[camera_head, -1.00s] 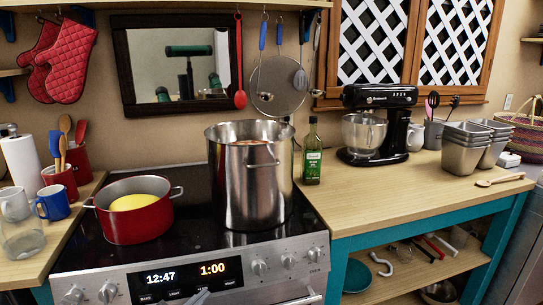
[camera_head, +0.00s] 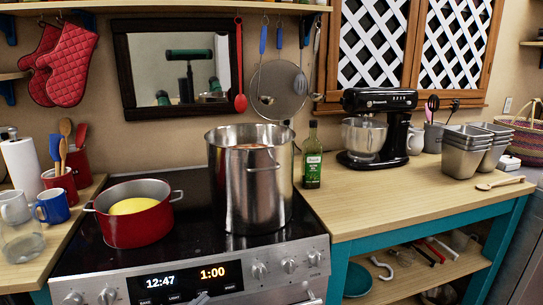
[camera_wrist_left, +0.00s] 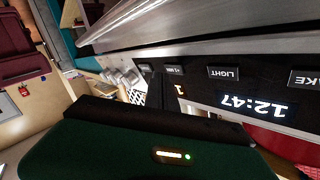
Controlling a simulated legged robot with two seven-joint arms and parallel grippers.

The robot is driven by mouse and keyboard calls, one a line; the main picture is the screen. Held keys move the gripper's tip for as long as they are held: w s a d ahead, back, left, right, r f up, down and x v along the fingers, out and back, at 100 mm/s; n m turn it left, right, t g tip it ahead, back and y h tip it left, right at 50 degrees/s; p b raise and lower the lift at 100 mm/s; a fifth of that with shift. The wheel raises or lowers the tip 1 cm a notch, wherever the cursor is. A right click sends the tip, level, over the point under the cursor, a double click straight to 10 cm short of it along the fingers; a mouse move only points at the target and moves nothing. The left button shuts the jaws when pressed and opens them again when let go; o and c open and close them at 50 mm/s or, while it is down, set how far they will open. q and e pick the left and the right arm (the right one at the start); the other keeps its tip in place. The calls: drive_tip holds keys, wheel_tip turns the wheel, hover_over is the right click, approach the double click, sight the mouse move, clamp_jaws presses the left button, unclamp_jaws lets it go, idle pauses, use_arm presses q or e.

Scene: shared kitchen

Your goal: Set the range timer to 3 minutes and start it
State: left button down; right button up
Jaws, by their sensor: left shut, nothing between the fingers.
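The range (camera_head: 270,256) has a front panel with a dark display (camera_head: 185,282). It shows 12:47 in white and the timer reading 1:00 in orange. A row of labelled buttons runs below the digits. My left gripper (camera_head: 201,299) shows only as a small grey tip at the panel's lower edge, between the LIGHT button (camera_head: 174,297) and the button at the right. The left wrist view shows the panel upside down, with the +1 MIN button (camera_wrist_left: 173,70) close beside the dark finger tips. The gripper is shut and empty. I cannot tell whether it touches the button. My right gripper is out of view.
Metal knobs (camera_head: 259,271) flank the display, and an oven handle (camera_wrist_left: 190,30) crosses close to my left gripper. A red pot (camera_head: 135,225) and a tall steel pot (camera_head: 236,190) stand on the cooktop. A wooden counter (camera_head: 400,195) lies to the right.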

use_arm(q)
drive_tip(key=shift+w, duration=0.15)
idle(0.4)
drive_tip(key=shift+w+a, duration=0.1)
drive_tip(key=shift+w, duration=0.15)
drive_tip(key=shift+w+f, duration=0.1)
idle(0.4)
drive_tip(key=shift+s+r, duration=0.25)
drive_tip(key=shift+s, duration=0.3)
drive_tip(key=s+d+r+p, duration=0.1)
drive_tip(key=s+p, duration=0.1)
drive_tip(key=s, duration=0.3)
drive_tip(key=shift+s+d+r, duration=0.25)
drive_tip(key=shift+d+r, duration=0.15)
idle(0.3)
